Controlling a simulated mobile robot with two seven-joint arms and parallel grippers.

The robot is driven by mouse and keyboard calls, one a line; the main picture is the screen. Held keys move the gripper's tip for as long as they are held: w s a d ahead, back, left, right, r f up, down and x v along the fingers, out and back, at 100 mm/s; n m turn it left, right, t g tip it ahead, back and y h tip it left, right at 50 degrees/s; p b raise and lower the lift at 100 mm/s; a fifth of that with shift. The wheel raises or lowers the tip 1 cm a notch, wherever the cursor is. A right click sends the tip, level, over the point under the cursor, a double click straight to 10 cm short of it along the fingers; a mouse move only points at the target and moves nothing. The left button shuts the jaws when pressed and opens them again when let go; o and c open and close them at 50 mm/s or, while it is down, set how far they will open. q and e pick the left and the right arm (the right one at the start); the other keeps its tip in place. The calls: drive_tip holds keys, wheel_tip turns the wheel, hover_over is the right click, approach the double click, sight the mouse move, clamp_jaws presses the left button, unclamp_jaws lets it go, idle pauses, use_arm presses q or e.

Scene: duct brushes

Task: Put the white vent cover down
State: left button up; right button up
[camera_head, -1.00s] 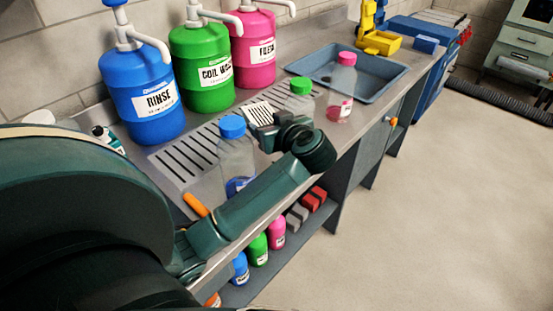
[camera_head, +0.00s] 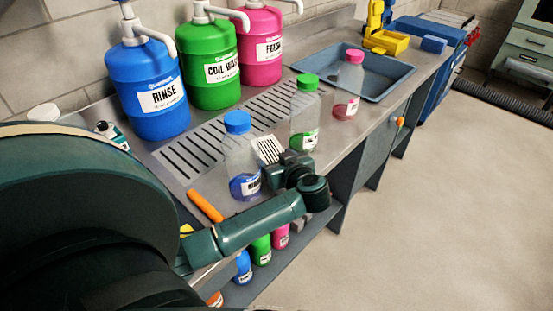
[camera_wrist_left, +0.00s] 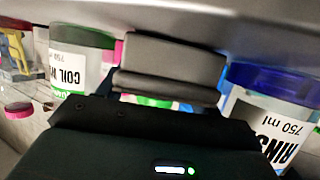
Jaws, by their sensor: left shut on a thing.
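The small white slatted vent cover (camera_head: 269,149) is in the head view, between the blue-capped bottle (camera_head: 241,158) and the green-capped bottle (camera_head: 305,112). My left gripper (camera_head: 278,161) is shut on its near edge. The cover is low over the steel counter (camera_head: 185,183); I cannot tell if it touches. In the left wrist view, which is upside down, the grey fingers (camera_wrist_left: 170,65) are close together near the counter surface (camera_wrist_left: 220,15). The cover cannot be made out there. My right gripper is not in view.
Blue, green and pink pump jugs (camera_head: 208,65) stand along the back. A pink-capped bottle (camera_head: 347,85) stands by the sink (camera_head: 378,75). A slotted drain grate (camera_head: 190,150) lies behind the blue-capped bottle. An orange-handled thing (camera_head: 205,205) lies at the front left.

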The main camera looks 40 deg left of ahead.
use_arm(q)
drive_tip(key=o, duration=1)
drive_tip(key=shift+f, duration=0.15)
drive_tip(key=shift+c, duration=0.2)
